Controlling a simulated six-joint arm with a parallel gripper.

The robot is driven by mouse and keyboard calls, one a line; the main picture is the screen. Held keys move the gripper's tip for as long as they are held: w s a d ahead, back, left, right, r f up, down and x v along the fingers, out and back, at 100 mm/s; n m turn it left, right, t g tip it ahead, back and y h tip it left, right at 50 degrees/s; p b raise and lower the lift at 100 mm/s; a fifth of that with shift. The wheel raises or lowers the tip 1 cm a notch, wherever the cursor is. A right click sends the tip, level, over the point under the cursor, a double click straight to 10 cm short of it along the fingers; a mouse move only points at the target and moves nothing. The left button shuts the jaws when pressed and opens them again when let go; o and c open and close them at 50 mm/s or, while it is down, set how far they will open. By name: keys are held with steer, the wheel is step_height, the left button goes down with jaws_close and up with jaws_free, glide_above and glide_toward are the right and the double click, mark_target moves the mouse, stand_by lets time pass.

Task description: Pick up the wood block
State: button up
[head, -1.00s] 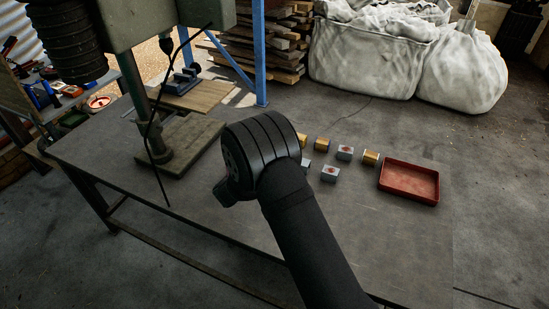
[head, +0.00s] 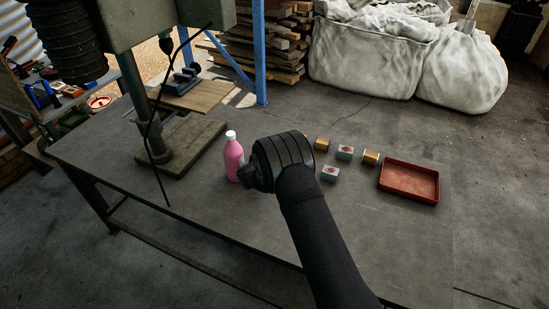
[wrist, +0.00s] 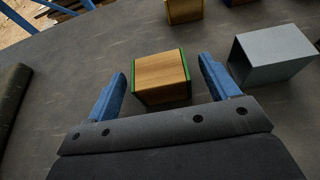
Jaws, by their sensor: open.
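The wood block (wrist: 158,80), a brown wooden cube with green edges at its left and right sides, lies on the grey tabletop in the middle of the wrist view. My gripper (wrist: 163,70) is open, with its two blue fingers showing on either side of the block. A gap shows between each finger and the block, and I see no contact. How high the fingers are over the table is hard to tell. In the head view my arm hides the gripper and I cannot make out the wood block.
A grey block (wrist: 272,52) lies close right of my right finger. Several gold and grey blocks (head: 345,152) stand right of my arm, before a red tray (head: 408,197). A pink bottle (head: 233,160) stands left of my wrist. A drill press base (head: 180,147) is further left.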

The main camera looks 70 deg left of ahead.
steer(key=c, duration=1.1)
steer(key=shift+r, duration=0.1)
steer(key=shift+r, duration=0.5)
step_height(320, 180, up, 3)
steer(key=shift+f, duration=0.2)
steer(key=w+d+r, duration=0.2)
steer(key=w, duration=0.1)
steer(key=w+d+r, duration=0.5)
steer(key=shift+w+d+r, duration=0.15)
steer(key=shift+w+d, duration=0.2)
steer(key=shift+w, duration=0.05)
